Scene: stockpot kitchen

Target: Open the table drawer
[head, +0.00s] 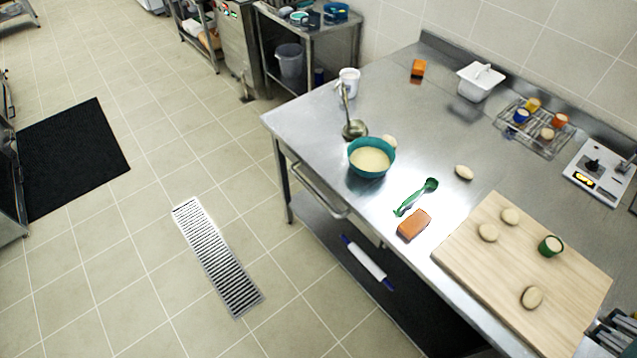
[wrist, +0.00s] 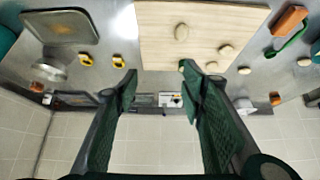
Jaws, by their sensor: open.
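The table drawer (head: 361,231) sits under the front edge of the steel table at its left part, in the head view. It looks shut, its front close to the table edge. A metal bar handle (head: 320,190) runs along its front. My gripper (wrist: 159,73) shows only in the wrist view, with its two dark green fingers apart and nothing seen between them. I cannot clearly make out the drawer handle in the wrist view.
On the table stand a teal bowl (head: 371,158), a ladle (head: 353,129), a green spoon (head: 416,196), an orange block (head: 414,225) and a cutting board (head: 480,255). A rolling pin (head: 367,262) lies on the lower shelf. The tiled floor before the drawer is clear, with a drain grate (head: 218,257).

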